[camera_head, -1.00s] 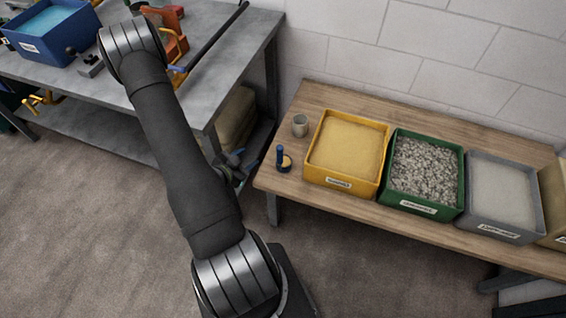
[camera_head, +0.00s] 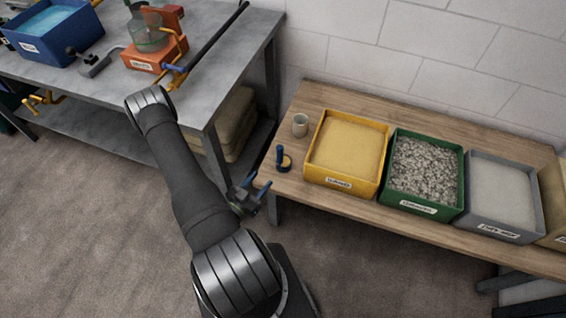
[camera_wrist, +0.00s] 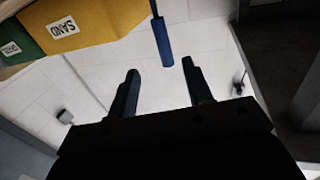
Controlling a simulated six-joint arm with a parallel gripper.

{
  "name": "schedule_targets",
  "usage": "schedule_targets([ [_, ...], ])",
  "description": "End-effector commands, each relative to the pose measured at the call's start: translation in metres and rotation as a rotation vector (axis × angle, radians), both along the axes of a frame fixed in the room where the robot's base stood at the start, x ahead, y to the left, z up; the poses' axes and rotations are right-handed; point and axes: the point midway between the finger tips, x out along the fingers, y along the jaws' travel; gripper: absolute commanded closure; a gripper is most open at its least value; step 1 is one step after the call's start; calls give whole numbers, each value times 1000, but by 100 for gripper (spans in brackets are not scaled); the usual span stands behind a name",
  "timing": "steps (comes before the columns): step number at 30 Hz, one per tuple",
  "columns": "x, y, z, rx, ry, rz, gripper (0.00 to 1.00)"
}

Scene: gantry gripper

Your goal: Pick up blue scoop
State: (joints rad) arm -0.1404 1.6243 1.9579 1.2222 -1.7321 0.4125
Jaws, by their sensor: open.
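The blue scoop (camera_head: 280,154) stands at the left end of the wooden bench, its handle upright and a small round tan part at its base. In the wrist view the blue handle (camera_wrist: 163,42) hangs from the top edge, just beyond the fingertips and roughly centred between them; its lower part is out of frame. My gripper (camera_head: 260,183) is off the bench's left end, left of and apart from the scoop. In the wrist view my gripper (camera_wrist: 164,66) is open, with nothing between its fingers.
A grey cup (camera_head: 300,125) stands behind the scoop. The yellow sand bin (camera_head: 341,186) is close on the right, followed by a green gravel bin (camera_head: 417,208) and a grey bin (camera_head: 499,232). A metal workbench (camera_head: 214,73) with tools stands at left. A white block wall backs the bench.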

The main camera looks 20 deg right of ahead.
Motion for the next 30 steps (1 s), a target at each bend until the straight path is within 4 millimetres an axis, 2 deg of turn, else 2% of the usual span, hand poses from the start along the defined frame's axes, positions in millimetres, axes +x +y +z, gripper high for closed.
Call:
schedule_targets([
  [18,38,-67,0,1,-2,-5,54],
  [30,53,-91,1,1,-2,-3,54],
])
